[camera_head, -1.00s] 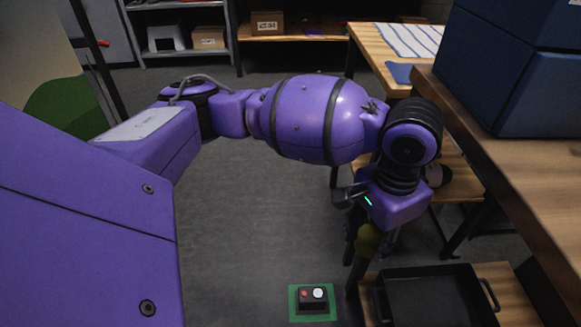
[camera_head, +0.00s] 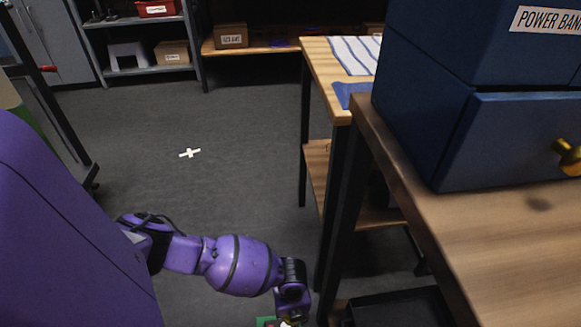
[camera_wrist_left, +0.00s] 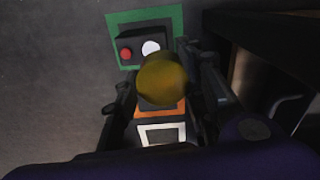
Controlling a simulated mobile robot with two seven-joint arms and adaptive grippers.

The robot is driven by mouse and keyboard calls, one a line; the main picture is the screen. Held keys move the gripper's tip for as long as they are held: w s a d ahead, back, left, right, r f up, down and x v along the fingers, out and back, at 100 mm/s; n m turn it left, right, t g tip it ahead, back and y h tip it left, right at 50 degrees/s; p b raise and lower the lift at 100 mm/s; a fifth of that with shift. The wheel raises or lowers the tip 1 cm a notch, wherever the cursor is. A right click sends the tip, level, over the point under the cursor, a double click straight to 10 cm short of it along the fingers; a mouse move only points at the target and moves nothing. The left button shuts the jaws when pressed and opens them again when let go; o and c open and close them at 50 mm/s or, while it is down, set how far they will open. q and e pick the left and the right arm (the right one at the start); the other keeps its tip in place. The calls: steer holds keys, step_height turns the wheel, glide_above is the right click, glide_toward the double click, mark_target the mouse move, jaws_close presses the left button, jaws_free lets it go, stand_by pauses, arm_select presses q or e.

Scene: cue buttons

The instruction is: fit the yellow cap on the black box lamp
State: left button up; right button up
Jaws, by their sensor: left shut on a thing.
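The yellow cap (camera_wrist_left: 162,78) is a dark yellow round piece in the left wrist view. My left gripper (camera_wrist_left: 165,88) is shut on it, one finger on each side. In the head view only a bit of the green mat (camera_head: 265,322) shows at the bottom edge, and the gripper and cap are hidden or cut off. My right gripper is not in view.
A wooden table (camera_head: 480,240) with a blue drawer cabinet (camera_head: 445,125) fills the right side. A black tray (camera_head: 400,307) sits low beneath it. A second table (camera_head: 322,62) stands behind. Shelves (camera_head: 140,72) line the back.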

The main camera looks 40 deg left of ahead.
arm_select(q)
steer(key=f, duration=0.1)
steer(key=s+a+f+m, duration=0.1)
steer(key=f+m, duration=0.1)
steer(key=shift+s+a, duration=0.2)
steer(key=shift+s, duration=0.05)
steer(key=b, duration=0.3)
glide_above(285, 326)
step_height(285, 326, down, 4)
steer(key=shift+s+f, duration=0.1)
steer(key=shift+f+b, duration=0.45)
steer(key=shift+f, duration=0.35)
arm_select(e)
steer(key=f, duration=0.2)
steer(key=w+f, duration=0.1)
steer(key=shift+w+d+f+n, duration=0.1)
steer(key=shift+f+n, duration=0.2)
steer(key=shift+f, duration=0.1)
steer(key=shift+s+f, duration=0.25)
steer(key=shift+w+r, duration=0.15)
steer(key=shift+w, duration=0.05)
arm_select(q)
steer(key=shift+f+b, duration=0.35)
steer(key=shift+b, duration=0.05)
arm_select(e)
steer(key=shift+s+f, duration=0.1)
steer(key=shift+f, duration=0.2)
